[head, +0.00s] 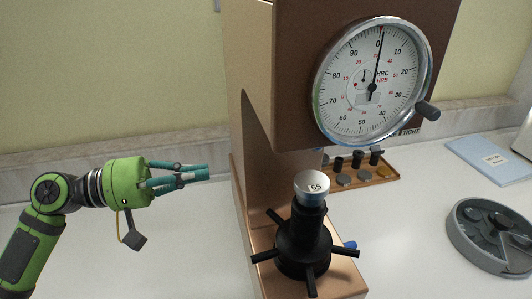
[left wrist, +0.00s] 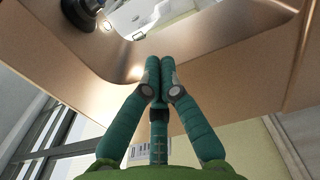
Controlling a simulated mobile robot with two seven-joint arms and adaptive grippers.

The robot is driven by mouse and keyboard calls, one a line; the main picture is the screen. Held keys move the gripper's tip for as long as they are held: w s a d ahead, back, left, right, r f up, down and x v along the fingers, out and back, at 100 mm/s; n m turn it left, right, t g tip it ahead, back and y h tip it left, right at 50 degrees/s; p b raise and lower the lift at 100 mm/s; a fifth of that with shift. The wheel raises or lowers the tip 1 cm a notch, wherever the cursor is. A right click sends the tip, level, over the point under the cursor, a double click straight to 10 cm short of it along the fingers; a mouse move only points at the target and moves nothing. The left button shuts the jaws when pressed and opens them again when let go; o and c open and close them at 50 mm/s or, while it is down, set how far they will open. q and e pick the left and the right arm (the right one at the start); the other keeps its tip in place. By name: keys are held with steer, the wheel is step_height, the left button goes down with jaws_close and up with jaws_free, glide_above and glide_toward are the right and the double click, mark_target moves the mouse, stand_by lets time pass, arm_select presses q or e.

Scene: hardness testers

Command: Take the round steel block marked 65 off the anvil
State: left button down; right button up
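The round steel block marked 65 (head: 312,187) sits on top of the black anvil post (head: 304,238) of the hardness tester (head: 258,150) in the head view. My left gripper (head: 205,173) is left of the tester column and apart from the block, with its fingers pointing right. The left wrist view shows its teal fingers (left wrist: 160,68) together, with nothing between them. The tester's copper-coloured body (left wrist: 230,70) fills much of that view. I cannot make out the block there. My right gripper is not in view.
The dial (head: 373,80) overhangs the anvil. Black spokes stick out around the post's base. A wooden tray (head: 380,176) with small parts stands behind on the right. A round grey container (head: 485,262) and a blue booklet (head: 490,158) lie at right. The left bench is clear.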

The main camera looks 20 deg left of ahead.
mark_target(312, 184)
arm_select(q)
steer(key=w+d+p, duration=0.4)
steer(key=d+p, duration=0.3)
steer(key=d, duration=0.5)
steer(key=shift+d+r, duration=0.15)
steer(key=shift+d, duration=0.15)
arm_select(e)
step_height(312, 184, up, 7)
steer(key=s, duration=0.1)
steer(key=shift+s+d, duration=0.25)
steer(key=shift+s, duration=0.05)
arm_select(q)
steer(key=shift+w, duration=0.1)
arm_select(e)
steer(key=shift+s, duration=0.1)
